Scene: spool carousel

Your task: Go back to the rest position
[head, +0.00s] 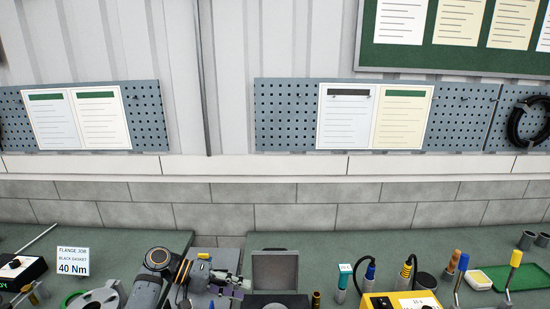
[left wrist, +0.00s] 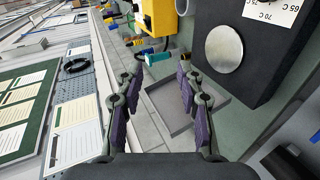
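My left gripper (head: 236,284) is low in the head view, over the gap between two green-topped benches, just left of an upright grey lid (head: 275,270). In the left wrist view the left gripper (left wrist: 159,80) is open, its two dark padded fingers apart with nothing between them. Behind the fingers lies a grey tray-like part (left wrist: 182,126); I cannot tell whether it is the same lid. My right gripper is in neither view.
A dark block with a round silver plate (left wrist: 224,49) is close on the right in the left wrist view. A yellow box (head: 400,301), a torque card (head: 72,262) and several tools stand on the benches. Pegboards (head: 285,110) hang on the wall behind.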

